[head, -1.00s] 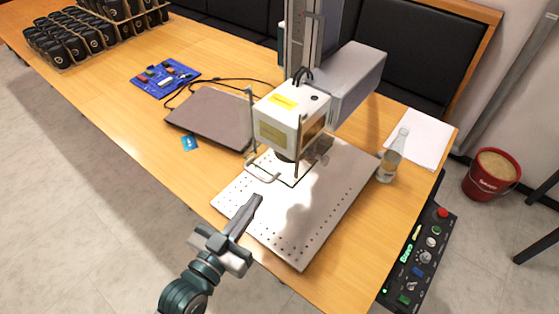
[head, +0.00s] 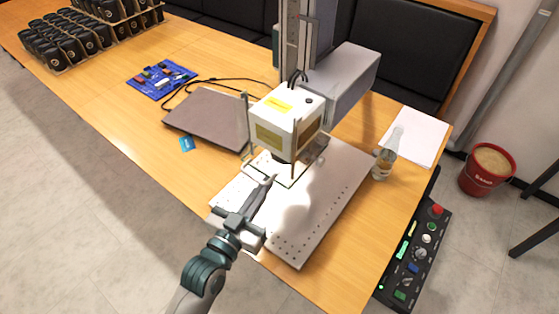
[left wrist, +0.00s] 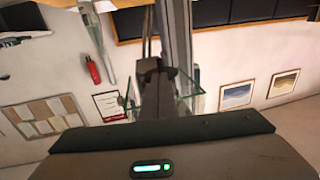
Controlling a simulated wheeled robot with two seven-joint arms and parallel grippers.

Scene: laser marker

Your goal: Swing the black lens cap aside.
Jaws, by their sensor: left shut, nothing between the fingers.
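The white laser head (head: 287,117) with yellow labels hangs over a perforated metal plate (head: 305,238). A small dark round part (head: 280,157) shows at the underside of the head; I cannot tell lens cap from lens there. My left gripper (head: 270,181) is shut and empty, its fingertips just below and in front of the head, over the plate. I cannot tell whether they touch anything. In the left wrist view its dark shut fingers (left wrist: 158,85) show with a glassy pane around them; the cap cannot be made out. My right gripper is not in view.
Thin posts and a clear guard surround the head. A closed laptop (head: 208,119) lies left of it, a glass bottle (head: 385,160) stands right of the plate. A control box (head: 415,255) with buttons sits at the table's right edge. The table's front left is clear.

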